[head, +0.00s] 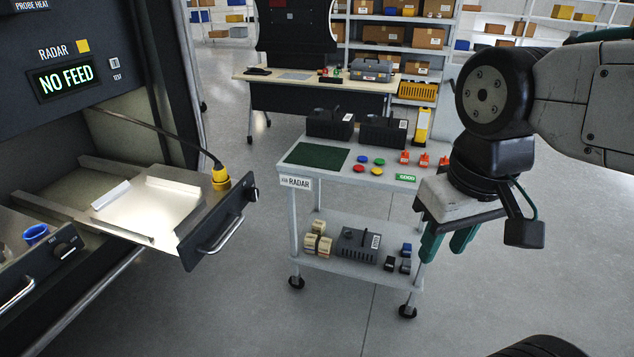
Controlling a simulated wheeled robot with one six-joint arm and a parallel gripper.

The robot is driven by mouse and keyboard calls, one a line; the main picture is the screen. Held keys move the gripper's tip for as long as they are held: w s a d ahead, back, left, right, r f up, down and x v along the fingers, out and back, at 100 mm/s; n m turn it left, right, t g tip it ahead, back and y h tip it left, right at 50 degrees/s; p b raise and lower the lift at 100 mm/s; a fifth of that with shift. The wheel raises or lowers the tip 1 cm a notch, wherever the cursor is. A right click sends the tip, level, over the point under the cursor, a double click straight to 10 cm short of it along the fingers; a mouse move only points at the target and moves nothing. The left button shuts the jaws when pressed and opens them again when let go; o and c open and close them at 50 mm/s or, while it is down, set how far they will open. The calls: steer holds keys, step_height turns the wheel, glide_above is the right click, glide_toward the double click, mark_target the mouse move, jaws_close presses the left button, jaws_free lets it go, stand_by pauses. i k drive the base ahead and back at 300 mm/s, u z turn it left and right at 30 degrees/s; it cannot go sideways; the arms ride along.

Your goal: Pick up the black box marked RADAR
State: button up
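Two black boxes with ribbed tops stand side by side at the back of a white cart's top shelf: a left one (330,124) and a right one (383,132) with a white label on its side. A third black box (357,244) with a white label sits on the lower shelf. The labels are too small to read, so I cannot tell which box is marked RADAR. A RADAR sign (296,183) is on the cart's front left corner. My gripper (449,243), with green fingers, is open and empty, right of the cart and pointing down.
The cart (330,189) also bears a green mat (316,155), coloured discs and orange tags. On the left, an open drawer (160,206) with a yellow-ended cable sits under a "NO FEED" display (67,78). A workbench (310,83) stands behind. The floor right of the cart is clear.

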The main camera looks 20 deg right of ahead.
mark_target(390, 132)
steer(key=u, duration=0.1)
steer(key=i, duration=0.9)
steer(key=z, duration=0.4)
steer(key=i, duration=1.1)
steer(key=z, duration=0.6)
steer(key=k, duration=0.5)
steer(key=z, duration=1.6)
